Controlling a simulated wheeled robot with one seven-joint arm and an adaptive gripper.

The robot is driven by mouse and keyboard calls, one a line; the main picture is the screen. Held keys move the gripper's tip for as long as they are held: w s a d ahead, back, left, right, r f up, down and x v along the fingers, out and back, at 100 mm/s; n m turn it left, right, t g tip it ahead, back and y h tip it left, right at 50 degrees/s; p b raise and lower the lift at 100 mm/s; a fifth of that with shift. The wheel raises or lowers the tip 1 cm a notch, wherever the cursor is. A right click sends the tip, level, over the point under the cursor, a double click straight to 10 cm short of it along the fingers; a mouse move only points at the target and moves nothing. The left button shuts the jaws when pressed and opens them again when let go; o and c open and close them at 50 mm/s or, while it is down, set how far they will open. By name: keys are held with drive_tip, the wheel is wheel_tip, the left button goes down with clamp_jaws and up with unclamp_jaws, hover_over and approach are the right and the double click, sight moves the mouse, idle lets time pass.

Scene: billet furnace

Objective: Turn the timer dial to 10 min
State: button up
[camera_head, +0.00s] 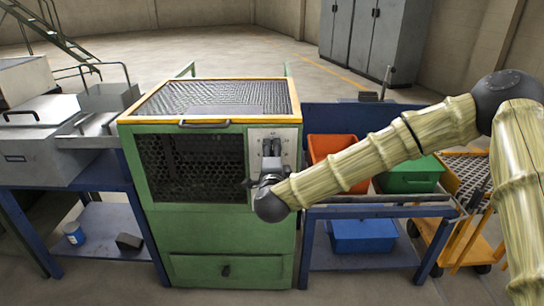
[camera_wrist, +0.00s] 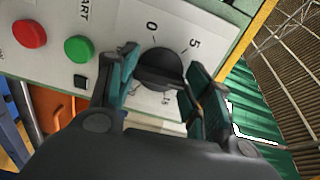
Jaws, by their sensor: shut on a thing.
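The dark round timer dial (camera_wrist: 160,66) sits on the pale control panel (camera_wrist: 100,35) in the wrist view. A "0" and a "5" show beside it; the lower marks are partly covered by my fingers. No pointer can be made out on the dial. My gripper (camera_wrist: 162,74) has its teal fingers on both sides of the dial, shut on it. In the head view, my gripper (camera_head: 262,180) is at the panel (camera_head: 284,137) on the front right of the green furnace (camera_head: 225,240); the dial is hidden there.
A red button (camera_wrist: 30,33) and a green START button (camera_wrist: 79,48) are on the same panel. Open floor lies behind the furnace.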

drive_tip(key=shift+m, duration=0.3)
idle(0.4)
drive_tip(key=o, duration=1)
drive_tip(key=shift+d, duration=0.1)
drive_tip(key=shift+s, duration=0.35)
drive_tip(key=s, duration=1.1)
drive_tip(key=shift+s, duration=0.1)
